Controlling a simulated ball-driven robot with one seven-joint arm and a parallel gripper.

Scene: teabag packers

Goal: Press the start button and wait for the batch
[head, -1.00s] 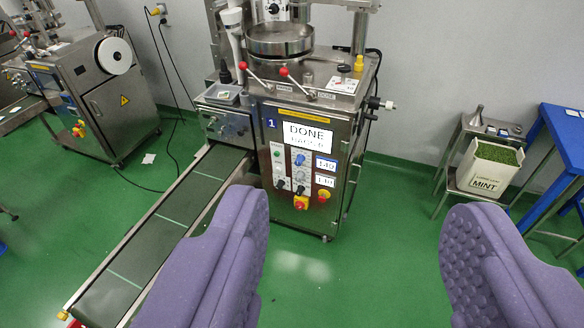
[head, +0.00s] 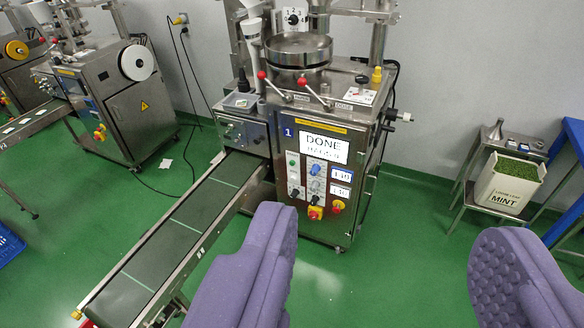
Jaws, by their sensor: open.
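My gripper (head: 385,255) is open and empty, its two purple padded fingers wide apart in the foreground. Beyond it stands the steel packing machine (head: 330,185) marked 1. Its screen (head: 320,148) reads DONE above a second line too blurred to read. Below the screen are a small green button (head: 292,161), blue knobs (head: 317,169), number displays (head: 341,175), a red-and-yellow switch (head: 315,213) and a red button on yellow (head: 338,206). The gripper is well short of the panel and touches nothing. The belt (head: 175,235) runs from the machine toward the lower left, with pale lines across it.
A second machine (head: 130,105) stands at the back left. A white bin marked MINT (head: 508,185) sits on a low steel stand at right, beside a blue table (head: 573,140). A blue crate (head: 8,245) is at the left edge. Green floor (head: 400,220) is clear right of the machine.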

